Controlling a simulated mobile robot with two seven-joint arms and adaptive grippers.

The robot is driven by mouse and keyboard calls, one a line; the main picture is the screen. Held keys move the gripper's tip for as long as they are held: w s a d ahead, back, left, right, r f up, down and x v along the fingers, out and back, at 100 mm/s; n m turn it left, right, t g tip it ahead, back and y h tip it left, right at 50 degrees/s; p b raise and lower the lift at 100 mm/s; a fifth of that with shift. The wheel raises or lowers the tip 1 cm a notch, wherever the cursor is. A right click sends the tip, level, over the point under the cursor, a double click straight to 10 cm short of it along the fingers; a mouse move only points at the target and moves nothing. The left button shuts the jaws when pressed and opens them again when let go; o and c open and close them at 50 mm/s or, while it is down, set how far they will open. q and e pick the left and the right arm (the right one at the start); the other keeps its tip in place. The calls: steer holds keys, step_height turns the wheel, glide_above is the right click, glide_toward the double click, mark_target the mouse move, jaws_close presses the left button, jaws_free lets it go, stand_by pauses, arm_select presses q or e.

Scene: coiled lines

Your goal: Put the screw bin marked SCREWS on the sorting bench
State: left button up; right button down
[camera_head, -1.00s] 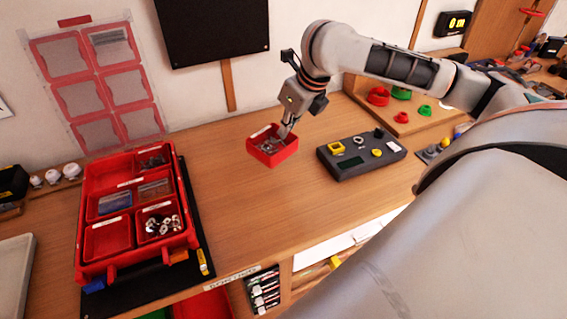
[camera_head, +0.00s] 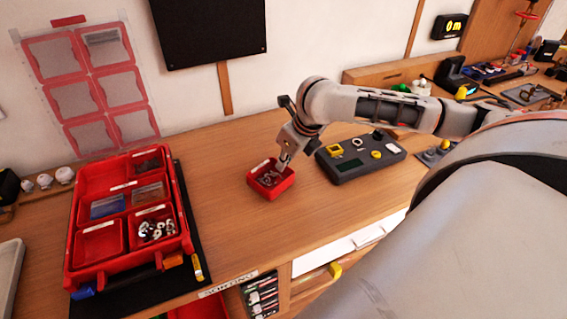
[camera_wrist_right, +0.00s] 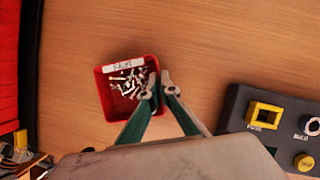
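The screw bin (camera_head: 262,190) is a small red open box with a pale label and loose metal screws inside. It is low over the bare wooden sorting bench (camera_head: 225,235), level and seemingly resting on it. In the right wrist view the bin (camera_wrist_right: 108,108) shows from above. My right gripper (camera_head: 281,166) is at the bin's right wall. In the right wrist view its green-sided fingers (camera_wrist_right: 160,82) straddle that wall, one inside and one outside, close together. My left gripper is not in view.
A red organizer case (camera_head: 72,240) with compartments stands on a black mat at left. A dark grey panel (camera_head: 350,172) with yellow parts lies close right of the bin. Bare bench lies between case and bin. A drawer (camera_head: 318,283) is below the front edge.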

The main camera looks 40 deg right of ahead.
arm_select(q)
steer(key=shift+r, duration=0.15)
arm_select(e)
steer(key=shift+f, duration=0.1)
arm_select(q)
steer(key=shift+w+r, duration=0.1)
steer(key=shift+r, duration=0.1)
arm_select(e)
steer(key=c, duration=2.3)
jaws_free()
arm_select(q)
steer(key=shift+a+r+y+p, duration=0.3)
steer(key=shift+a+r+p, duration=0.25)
steer(key=shift+p, duration=0.6)
arm_select(e)
steer(key=v, duration=1.2)
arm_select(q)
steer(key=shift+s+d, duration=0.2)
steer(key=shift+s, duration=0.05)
